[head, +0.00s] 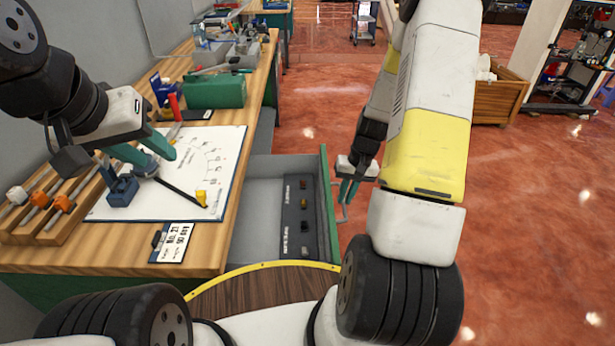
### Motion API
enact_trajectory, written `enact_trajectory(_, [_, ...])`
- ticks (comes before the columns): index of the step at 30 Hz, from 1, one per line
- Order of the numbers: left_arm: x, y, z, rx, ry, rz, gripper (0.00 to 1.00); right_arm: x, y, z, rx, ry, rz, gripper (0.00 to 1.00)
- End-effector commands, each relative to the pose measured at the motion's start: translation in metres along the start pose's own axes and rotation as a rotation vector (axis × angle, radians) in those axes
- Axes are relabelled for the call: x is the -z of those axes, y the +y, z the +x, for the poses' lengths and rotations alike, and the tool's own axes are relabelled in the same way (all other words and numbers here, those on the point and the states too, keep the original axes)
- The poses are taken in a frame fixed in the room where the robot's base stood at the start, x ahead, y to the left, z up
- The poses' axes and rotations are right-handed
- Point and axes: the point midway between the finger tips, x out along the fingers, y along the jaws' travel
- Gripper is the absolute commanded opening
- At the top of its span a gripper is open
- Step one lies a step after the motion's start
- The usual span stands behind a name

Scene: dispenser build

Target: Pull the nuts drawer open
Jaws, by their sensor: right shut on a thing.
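The drawer (265,203) under the workbench stands pulled out, its grey inside showing and its green front panel (328,205) facing right. Its label cannot be read here. A thin metal handle (341,214) sticks out from the front panel. My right gripper (346,196), with teal fingers, is at this handle and shut on it; the fingers are partly hidden by the gripper body. My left gripper (153,158) is over the white sheet on the bench, its two teal fingers apart, with no thing clearly held between them.
A dark strip (291,220) with several small pieces lies in the drawer. On the bench are a white sheet (215,160), a blue block (122,191), a wooden rack (30,228), a label card (172,243) and a green box (214,92). Red floor right of the drawer is clear.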

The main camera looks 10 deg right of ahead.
Motion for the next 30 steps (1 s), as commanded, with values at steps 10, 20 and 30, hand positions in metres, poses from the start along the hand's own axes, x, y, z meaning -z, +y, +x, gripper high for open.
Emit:
enact_trajectory(10, [0.000,0.000,0.000,0.000,0.000,0.000,0.36,-0.001,0.099,-0.020,-0.001,0.000,0.008,0.00])
enact_trajectory(20, [0.000,0.000,0.000,0.000,0.000,0.000,0.36,-0.001,0.173,-0.034,-0.001,-0.001,0.004,0.00])
enact_trajectory(30, [0.000,0.000,0.000,0.000,0.000,0.000,0.36,0.000,0.208,-0.041,0.000,-0.001,0.001,0.00])
